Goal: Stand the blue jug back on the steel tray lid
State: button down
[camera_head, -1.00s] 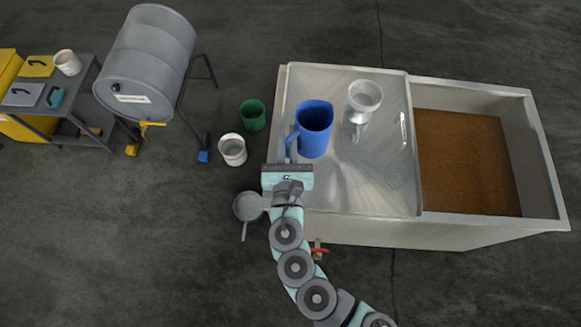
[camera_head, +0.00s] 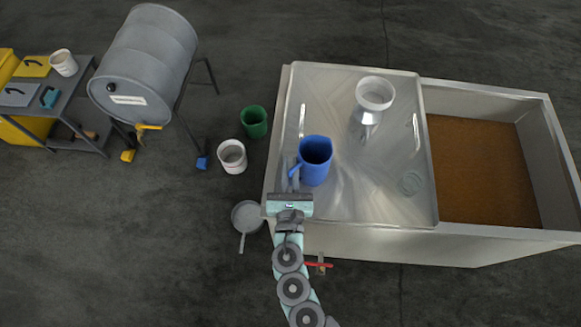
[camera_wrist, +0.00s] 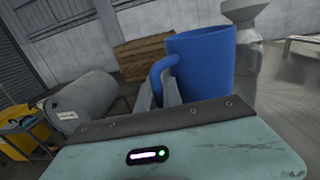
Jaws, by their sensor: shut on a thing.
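The blue jug (camera_head: 316,158) is upright over the left part of the steel tray lid (camera_head: 372,200) in the head view. Its handle is on its left side. My gripper (camera_head: 292,183) is shut on the handle, coming from the near side. In the wrist view the blue jug (camera_wrist: 205,62) fills the upper middle, with my gripper fingers (camera_wrist: 160,93) around its handle. The jug's base is hidden in the wrist view, so I cannot tell whether it touches the lid.
A metal funnel-shaped vessel (camera_head: 372,97) stands on the lid behind the jug. An open compartment with brown contents (camera_head: 480,165) lies right. A green bucket (camera_head: 254,122), white bucket (camera_head: 232,156), grey pan (camera_head: 246,216) and grey drum (camera_head: 145,65) stand left.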

jog(key=shift+w+r, duration=0.1)
jog(key=shift+f, duration=0.3)
jog(key=c, duration=1.5)
grip_release()
jog(key=shift+r, duration=0.1)
jog(key=shift+r, duration=0.15)
jog(key=shift+s, duration=0.2)
jog(key=s, duration=1.1)
jog(key=shift+s+d, duration=0.25)
jog(key=shift+s, duration=0.1)
